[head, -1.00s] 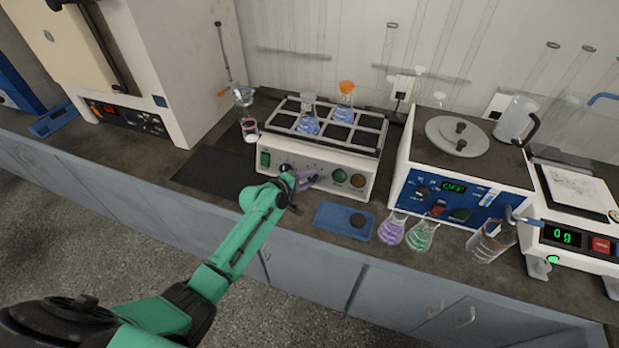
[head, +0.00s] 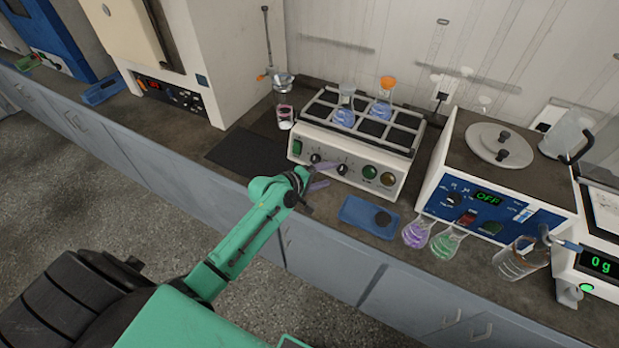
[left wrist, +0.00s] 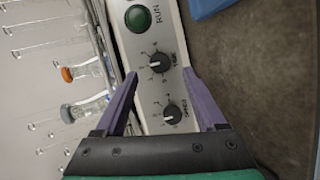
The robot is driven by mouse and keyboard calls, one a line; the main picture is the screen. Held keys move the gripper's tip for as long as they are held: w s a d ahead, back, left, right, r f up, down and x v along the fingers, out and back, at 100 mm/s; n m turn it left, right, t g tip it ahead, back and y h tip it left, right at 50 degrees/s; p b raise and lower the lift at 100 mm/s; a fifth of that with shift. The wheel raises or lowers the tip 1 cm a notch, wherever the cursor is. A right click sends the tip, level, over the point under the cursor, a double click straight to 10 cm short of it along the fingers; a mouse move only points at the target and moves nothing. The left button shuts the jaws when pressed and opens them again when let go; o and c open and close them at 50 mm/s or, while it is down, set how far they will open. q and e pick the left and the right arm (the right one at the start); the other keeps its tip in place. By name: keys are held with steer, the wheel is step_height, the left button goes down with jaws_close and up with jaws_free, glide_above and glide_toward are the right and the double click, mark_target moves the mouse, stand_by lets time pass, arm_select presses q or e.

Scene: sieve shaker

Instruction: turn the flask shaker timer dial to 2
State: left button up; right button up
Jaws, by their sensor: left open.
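The flask shaker (head: 350,158) is a white box with a sloped front panel. Its timer dial (head: 342,169) is a black knob, right of a similar speed dial (head: 316,158) and left of a green run button (head: 370,171). The timer pointer is too small to read surely. My right gripper is not in view.
Two flasks with blue liquid (head: 344,117) stand in the shaker's rack. A blue tray (head: 362,213) with a dark disc lies right of my gripper, beside purple (head: 416,234) and green (head: 445,243) flasks. A dark mat (head: 245,152) lies to the left.

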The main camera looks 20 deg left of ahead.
arm_select(q)
steer(key=v, duration=0.8)
steer(key=shift+s+b, duration=0.3)
steer(key=shift+a+r, duration=0.1)
